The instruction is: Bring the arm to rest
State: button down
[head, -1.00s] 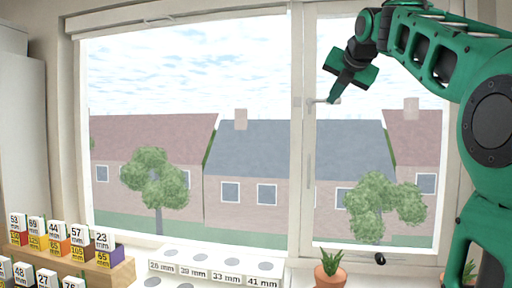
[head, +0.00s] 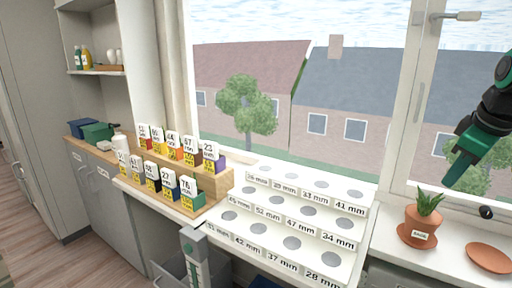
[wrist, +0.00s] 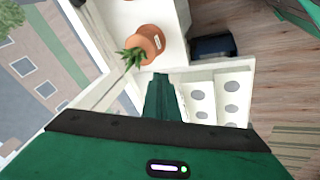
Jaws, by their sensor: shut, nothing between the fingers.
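My gripper (head: 452,182) is at the right edge of the head view, green and dark, pointing down and to the left. It is shut and empty. It hangs in front of the window, above the sill and just right of a potted plant (head: 424,218), apart from it as far as I can tell. In the wrist view the shut fingers (wrist: 160,85) point toward the sill, with the plant (wrist: 140,48) beyond and left of them. Most of my arm is outside the head view.
A stepped white rack (head: 270,235) with round holes and mm labels stands at the middle. A wooden stand (head: 222,183) holds several labelled boxes. An orange saucer (head: 490,257) lies on the sill at right. The window handle (head: 458,16) is at upper right.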

jog(key=s+a+f+m+g, duration=0.2)
jog(key=s+a+f+m, duration=0.2)
jog(key=s+f, duration=0.4)
jog(key=s+a+f+m+g+y, duration=0.1)
jog(key=s+a+f+m+g, duration=0.1)
jog(key=s+a+f+m, duration=0.2)
jog(key=s+f+m, duration=0.3)
jog(key=s+f, duration=0.2)
jog(key=f, duration=0.1)
jog(key=shift+m+g+y, duration=0.3)
jog(key=shift+g, duration=0.1)
